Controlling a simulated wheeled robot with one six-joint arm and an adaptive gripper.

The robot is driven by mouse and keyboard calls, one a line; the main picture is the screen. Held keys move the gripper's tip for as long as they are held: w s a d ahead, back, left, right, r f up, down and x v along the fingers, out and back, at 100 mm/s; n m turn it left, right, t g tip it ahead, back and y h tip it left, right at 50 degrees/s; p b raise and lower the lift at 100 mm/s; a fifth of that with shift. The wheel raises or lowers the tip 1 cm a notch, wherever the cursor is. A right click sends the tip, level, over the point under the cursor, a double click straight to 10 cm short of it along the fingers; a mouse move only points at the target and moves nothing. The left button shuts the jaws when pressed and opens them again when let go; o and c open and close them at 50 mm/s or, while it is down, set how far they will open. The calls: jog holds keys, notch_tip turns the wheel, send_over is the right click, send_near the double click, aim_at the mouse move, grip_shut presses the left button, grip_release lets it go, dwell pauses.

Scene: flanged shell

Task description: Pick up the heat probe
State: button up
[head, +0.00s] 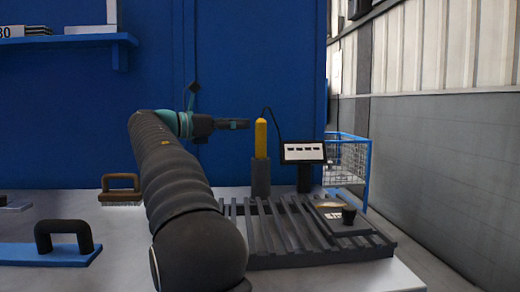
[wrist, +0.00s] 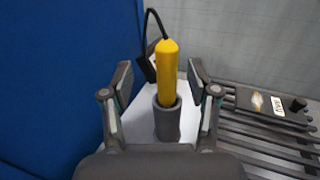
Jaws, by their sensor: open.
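The heat probe (head: 261,138) is a yellow rod with a pointed top and a black cable. It stands upright in a dark grey cylindrical holder (head: 261,177) on the bench. In the wrist view the probe (wrist: 168,72) rises from the holder (wrist: 167,119), between and beyond my two fingers. My gripper (head: 248,124) is at the left of the probe in the head view, level with its upper part. In the wrist view my gripper (wrist: 159,78) is open with a finger on each side of the probe. I see gaps on both sides, and it holds nothing.
A small display (head: 303,152) stands right of the probe. A dark slatted rack (head: 285,232) with a black knob (head: 348,215) lies in front. A brush (head: 121,190) and a blue plate with a black handle (head: 64,242) are at left. A blue wire basket (head: 346,160) stands behind right.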

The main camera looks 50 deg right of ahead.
aim_at(256, 124)
jog(key=shift+s+b+x, duration=0.25)
jog(key=shift+b+x, duration=0.1)
jog(key=shift+x, duration=1.4)
jog(key=shift+s+b+x, duration=0.2)
jog(key=shift+b+x, duration=0.15)
jog(key=shift+x, duration=1.45)
jog(key=shift+a+f, duration=0.15)
jog(key=shift+a, duration=0.05)
grip_shut()
